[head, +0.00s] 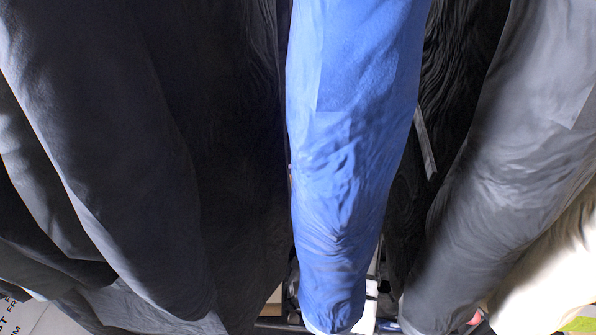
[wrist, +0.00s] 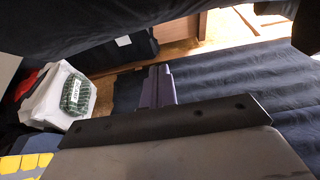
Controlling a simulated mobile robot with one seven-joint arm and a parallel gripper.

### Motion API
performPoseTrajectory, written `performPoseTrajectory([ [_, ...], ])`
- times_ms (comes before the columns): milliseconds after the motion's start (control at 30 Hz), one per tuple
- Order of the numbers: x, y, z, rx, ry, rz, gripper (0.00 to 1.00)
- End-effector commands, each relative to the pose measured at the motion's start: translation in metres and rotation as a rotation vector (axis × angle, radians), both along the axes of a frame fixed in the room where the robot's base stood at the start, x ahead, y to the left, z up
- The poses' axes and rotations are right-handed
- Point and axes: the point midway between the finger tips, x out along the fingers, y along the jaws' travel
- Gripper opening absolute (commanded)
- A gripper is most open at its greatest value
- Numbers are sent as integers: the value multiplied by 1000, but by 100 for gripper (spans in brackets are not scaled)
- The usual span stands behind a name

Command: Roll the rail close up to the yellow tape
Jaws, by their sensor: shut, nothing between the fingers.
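Garments on the clothes rail fill the head view: a blue sleeve (head: 350,130) in the middle, dark garments (head: 150,130) at left and a grey sleeve (head: 510,150) at right. The rail's frame is mostly hidden behind them; I cannot pick out its bar. My gripper (wrist: 158,82) shows in the wrist view, its purple-grey fingers shut together and empty. Dark cloth (wrist: 240,85) lies close beside it on the right, and I cannot tell whether they touch. I cannot make out the yellow tape for certain. My gripper is not visible in the head view.
In the wrist view, a white box (wrist: 48,98) with a green bundle (wrist: 76,92) stands at left, near a black case (wrist: 120,52) and a brown wooden panel (wrist: 180,30). A yellow-and-grey object (wrist: 25,165) is at lower left. Little free floor shows.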

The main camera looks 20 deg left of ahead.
Motion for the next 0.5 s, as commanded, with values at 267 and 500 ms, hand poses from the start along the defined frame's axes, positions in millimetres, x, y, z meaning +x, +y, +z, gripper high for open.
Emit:
performPoseTrajectory([
  [267,0,-14,0,1,0,-2,0],
  [500,-3,-66,1,0,0,-4,0],
])
